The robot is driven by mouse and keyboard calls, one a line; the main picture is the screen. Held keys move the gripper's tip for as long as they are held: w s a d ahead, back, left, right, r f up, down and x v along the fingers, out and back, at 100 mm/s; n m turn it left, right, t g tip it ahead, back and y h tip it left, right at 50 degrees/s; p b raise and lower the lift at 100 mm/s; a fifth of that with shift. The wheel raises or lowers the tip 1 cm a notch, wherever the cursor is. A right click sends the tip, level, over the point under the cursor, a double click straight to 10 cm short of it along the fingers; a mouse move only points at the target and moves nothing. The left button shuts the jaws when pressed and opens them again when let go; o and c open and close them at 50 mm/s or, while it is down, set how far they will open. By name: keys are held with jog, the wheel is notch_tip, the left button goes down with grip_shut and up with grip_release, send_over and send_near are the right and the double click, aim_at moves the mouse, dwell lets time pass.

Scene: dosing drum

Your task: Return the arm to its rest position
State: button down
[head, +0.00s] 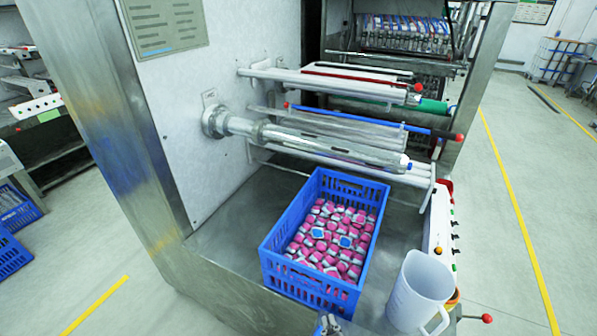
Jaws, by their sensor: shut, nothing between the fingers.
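My gripper (328,324) shows only as a small grey tip at the bottom edge of the head view, just in front of the blue crate. Its fingers look closed, with nothing seen between them. Most of my arm is out of the picture. The blue crate (277,244) stands on the metal ledge (222,240) of the machine. It holds many pink and white pieces (325,238), with a couple of blue-topped ones among them.
A white jug (420,290) stands right of the crate, near a white control strip (440,225) with switches. Metal rollers (310,143) and bars with red knobs stick out above the crate. Open floor with a yellow line (515,200) lies to the right.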

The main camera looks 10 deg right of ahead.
jog(key=s+a+r+m+t+y+p, duration=0.15)
jog(key=s+a+r, duration=0.25)
jog(key=a+r, duration=0.7)
notch_tip(320, 180, up, 12)
jog(key=p, duration=1.2)
jog(key=shift+d+f+m+p, duration=0.15)
jog(key=shift+f+m+p, duration=0.05)
jog(key=shift+m+p, duration=0.2)
